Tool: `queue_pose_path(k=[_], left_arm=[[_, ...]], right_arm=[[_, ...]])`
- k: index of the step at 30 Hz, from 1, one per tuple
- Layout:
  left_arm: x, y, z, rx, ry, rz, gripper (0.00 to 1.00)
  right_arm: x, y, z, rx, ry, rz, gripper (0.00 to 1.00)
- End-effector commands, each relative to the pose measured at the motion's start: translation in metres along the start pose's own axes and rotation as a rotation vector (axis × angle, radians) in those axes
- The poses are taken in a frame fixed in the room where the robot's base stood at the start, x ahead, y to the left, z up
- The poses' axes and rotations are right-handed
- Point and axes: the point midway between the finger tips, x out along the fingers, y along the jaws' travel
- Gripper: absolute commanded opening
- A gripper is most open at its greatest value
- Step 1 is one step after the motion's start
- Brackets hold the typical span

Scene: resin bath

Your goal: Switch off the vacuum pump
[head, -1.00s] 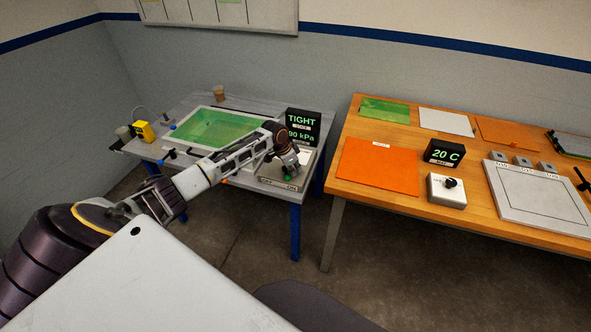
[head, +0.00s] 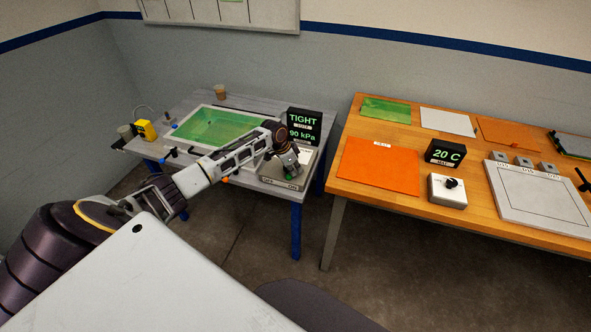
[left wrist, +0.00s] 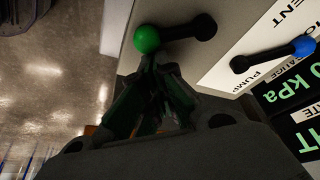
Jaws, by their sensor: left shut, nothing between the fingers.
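The pump control box (head: 272,184) sits at the right front corner of the grey table, with OFF and ON labels on its front edge. In the left wrist view it carries a green-balled black lever (left wrist: 147,39) and a blue-balled lever (left wrist: 303,46) beside printed labels, one reading PUMP. My left gripper (left wrist: 154,62) is shut and empty, its fingertips right at the green ball; I cannot tell whether they touch it. In the head view the gripper (head: 291,170) is over the box and hides part of it. My right gripper is not in view.
A black display (head: 303,124) behind the box reads TIGHT and 90 kPa. The wooden table (head: 345,182) on the right holds sheets, a 20 C display (head: 445,152) and a knob box (head: 447,191).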

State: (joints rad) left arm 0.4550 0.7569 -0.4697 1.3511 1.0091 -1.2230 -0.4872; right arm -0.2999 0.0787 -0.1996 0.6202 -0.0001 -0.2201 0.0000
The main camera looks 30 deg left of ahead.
Motion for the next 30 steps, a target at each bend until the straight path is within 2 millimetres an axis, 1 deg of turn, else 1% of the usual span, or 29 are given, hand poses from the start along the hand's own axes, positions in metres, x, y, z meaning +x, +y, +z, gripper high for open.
queue_pose_path(k=[17,30], left_arm=[[-0.002,0.002,0.007,0.104,-0.002,0.040,0.00],[-0.006,0.004,0.021,0.349,-0.002,0.130,0.00]], right_arm=[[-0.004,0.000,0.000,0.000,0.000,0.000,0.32],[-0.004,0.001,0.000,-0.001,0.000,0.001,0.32]])
